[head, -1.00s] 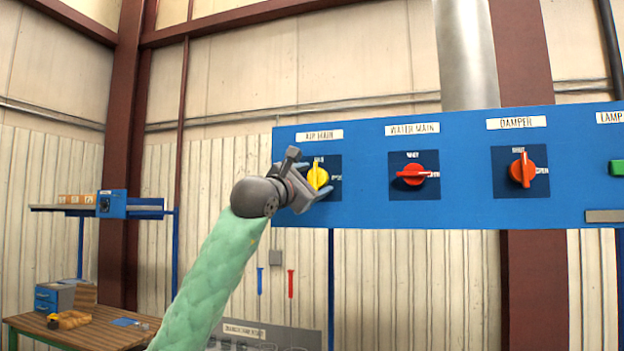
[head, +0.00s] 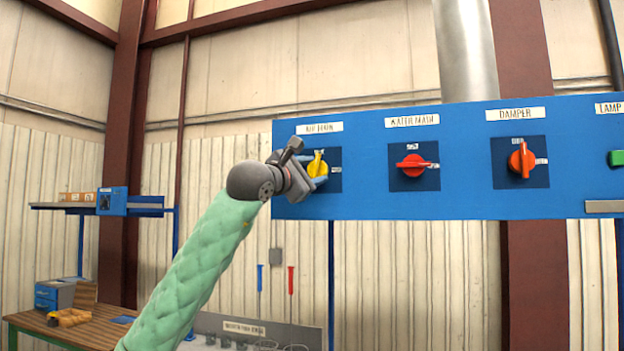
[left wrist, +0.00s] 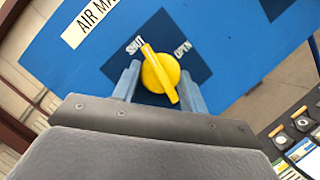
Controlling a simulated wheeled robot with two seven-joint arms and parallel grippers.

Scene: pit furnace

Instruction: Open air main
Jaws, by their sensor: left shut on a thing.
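The air main knob (head: 317,165) is a yellow round selector with a raised bar, on a dark square under the AIR MAIN label (head: 319,128) at the panel's left end. My left gripper (head: 309,172) reaches it from the lower left and is shut on it. In the left wrist view, the blue fingers stand on both sides of the yellow knob (left wrist: 158,72). The upper end of its bar points at the SHUT mark (left wrist: 135,45); the OPEN mark (left wrist: 183,48) is to the right. In the head view the gripper partly hides the knob's square. My right gripper is not in view.
On the blue panel (head: 460,200), the red water main knob (head: 412,168) and red damper knob (head: 521,160) sit to the right, with a green button (head: 617,158) at the edge. A wooden workbench (head: 85,332) stands lower left. The space before the panel's right part is clear.

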